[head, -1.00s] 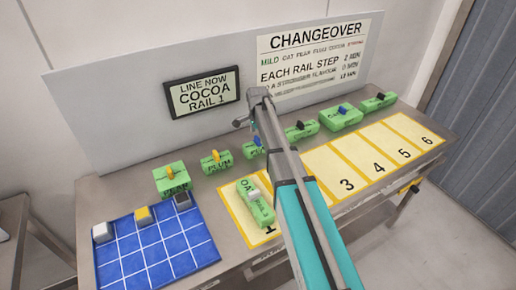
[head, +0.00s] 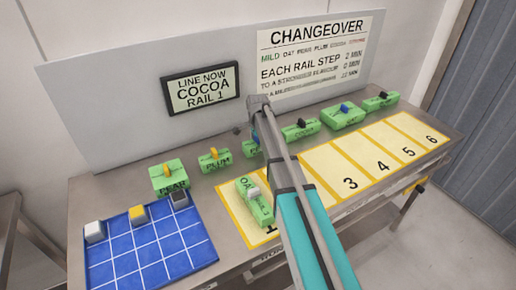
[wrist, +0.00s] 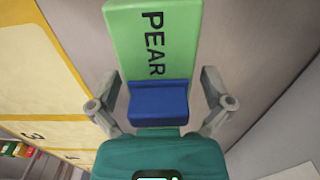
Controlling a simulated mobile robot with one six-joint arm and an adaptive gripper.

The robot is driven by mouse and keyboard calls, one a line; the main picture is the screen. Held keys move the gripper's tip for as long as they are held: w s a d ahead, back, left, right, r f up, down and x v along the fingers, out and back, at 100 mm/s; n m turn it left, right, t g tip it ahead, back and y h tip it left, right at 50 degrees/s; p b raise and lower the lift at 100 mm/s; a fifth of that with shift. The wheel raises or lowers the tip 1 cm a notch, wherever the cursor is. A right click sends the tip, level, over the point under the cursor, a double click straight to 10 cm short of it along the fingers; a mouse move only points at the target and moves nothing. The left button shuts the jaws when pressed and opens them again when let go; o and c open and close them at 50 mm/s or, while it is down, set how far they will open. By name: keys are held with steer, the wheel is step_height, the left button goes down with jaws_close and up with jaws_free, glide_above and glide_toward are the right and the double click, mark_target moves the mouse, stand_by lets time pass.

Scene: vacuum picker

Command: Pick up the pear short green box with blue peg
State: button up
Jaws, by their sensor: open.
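The green pear box (wrist: 152,30) fills the top middle of the wrist view, its PEAR label readable. Its blue peg (wrist: 158,102) stands between the fingers of my gripper (wrist: 160,88). The fingers are open, one on each side of the peg, with gaps visible. In the head view a green box with a blue peg (head: 251,149) is partly hidden behind my arm and seems to be this one. My gripper is mostly hidden there too.
Other green boxes stand along the back: one with an orange peg (head: 168,178), a plum box (head: 215,161), and several to the right. A box with a white peg (head: 254,203) lies on rail 1. A blue grid tray (head: 150,247) is at front left. Numbered yellow rails (head: 350,163) are mostly bare.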

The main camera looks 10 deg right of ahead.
stand_by(0.5)
steer(key=c, duration=1.1)
steer(key=shift+r, duration=0.15)
steer(key=shift+r+p, duration=0.9)
steer(key=shift+p, duration=0.15)
steer(key=s+a+r+p, duration=0.4)
steer(key=s+r+p, duration=0.7)
steer(key=s, duration=0.2)
steer(key=shift+s, duration=0.25)
